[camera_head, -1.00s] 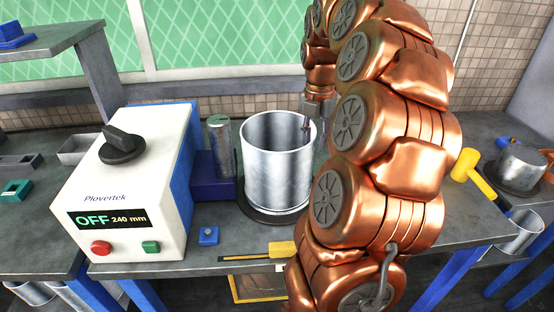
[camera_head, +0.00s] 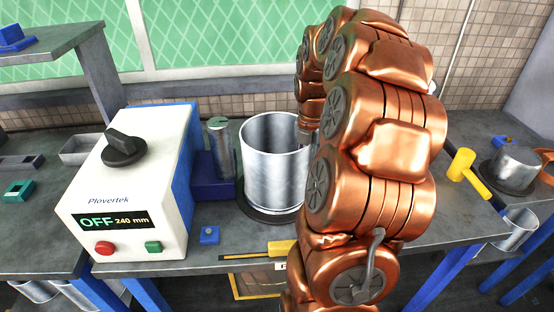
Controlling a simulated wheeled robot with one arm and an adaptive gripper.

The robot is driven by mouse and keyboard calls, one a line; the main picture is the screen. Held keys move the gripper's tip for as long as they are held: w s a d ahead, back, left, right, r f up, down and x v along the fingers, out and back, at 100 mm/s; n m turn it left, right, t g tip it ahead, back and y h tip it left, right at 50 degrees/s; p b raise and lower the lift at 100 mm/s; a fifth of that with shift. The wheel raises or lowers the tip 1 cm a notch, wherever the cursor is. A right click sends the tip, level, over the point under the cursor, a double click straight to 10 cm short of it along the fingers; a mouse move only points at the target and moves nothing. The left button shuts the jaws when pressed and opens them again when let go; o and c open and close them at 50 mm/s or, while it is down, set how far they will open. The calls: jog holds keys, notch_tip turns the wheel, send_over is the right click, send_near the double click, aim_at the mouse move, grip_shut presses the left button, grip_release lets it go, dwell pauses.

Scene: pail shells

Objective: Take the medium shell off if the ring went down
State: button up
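An open, silvery metal shell (camera_head: 270,178) stands upright on a dark round base (camera_head: 250,212) in the middle of the bench. It looks empty as far as I can see into it, and no ring can be made out. My gripper (camera_head: 304,136) is at the shell's right rim, mostly hidden by my copper arm. I cannot tell whether its fingers are open, shut or touching the wall. The white Plovertek control box (camera_head: 130,190) reads "OFF 240 mm".
A metal post (camera_head: 221,150) on a blue block stands close left of the shell. A small blue block (camera_head: 209,235) and a yellow-handled tool (camera_head: 262,250) lie in front. A yellow mallet (camera_head: 466,172) and a metal pot (camera_head: 515,165) are at right.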

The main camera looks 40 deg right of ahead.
grip_shut()
dwell(0.6)
